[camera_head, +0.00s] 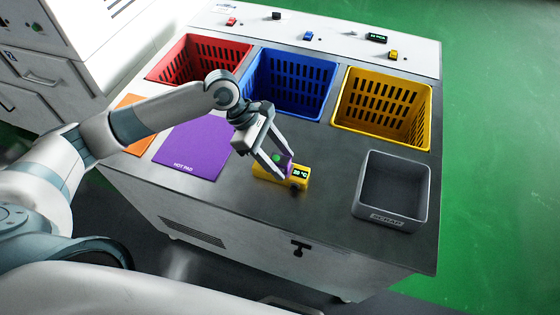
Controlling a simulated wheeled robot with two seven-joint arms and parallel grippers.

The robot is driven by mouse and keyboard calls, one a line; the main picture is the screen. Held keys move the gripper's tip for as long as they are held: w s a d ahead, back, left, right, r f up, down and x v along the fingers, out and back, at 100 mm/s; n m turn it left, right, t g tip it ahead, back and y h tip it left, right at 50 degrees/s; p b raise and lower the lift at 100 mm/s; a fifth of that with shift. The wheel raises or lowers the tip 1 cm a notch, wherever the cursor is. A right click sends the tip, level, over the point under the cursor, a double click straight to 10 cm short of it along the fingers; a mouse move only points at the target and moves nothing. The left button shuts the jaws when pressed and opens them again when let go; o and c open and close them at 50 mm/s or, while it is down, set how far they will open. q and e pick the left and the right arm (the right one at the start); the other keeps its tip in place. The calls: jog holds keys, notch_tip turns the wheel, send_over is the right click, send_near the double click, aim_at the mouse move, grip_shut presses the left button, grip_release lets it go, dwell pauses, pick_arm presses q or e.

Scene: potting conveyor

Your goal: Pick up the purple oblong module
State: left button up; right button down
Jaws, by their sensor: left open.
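A small purple module (288,163) shows at the fingertips of my left gripper, partly hidden by the fingers. It is at the top of a small yellow device (264,168) with a lit display and a dark knob; I cannot tell whether it rests on it or stands behind it. A green spot shows beside the purple part, between the fingers. My left gripper (281,167) is open, pointing down, with its fingers around or very close to the module. My right gripper is not in view.
Red (205,42), blue (293,50) and yellow (390,75) baskets line the back. A grey scrap bin (421,205) stands at the right. A purple hot pad (192,150) and an orange pad (131,127) lie at the left. The dark counter (330,220) is clear in front.

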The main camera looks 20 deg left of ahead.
aim_at(280, 162)
pick_arm(q)
grip_shut()
jog(key=shift+r, duration=0.1)
jog(key=shift+r, duration=0.45)
jog(key=r, duration=0.1)
jog(key=r+b, duration=0.1)
jog(key=r, duration=0.1)
jog(key=shift+s+d+r+b, duration=0.1)
jog(key=shift+s+r+b, duration=0.05)
jog(key=shift+s+b, duration=0.15)
jog(key=s+d+r+b, duration=0.1)
jog(key=s+d+r, duration=0.1)
jog(key=s+r, duration=0.4)
jog(key=s, duration=0.4)
jog(key=shift+s+d+r, duration=0.35)
jog(key=shift+d, duration=0.05)
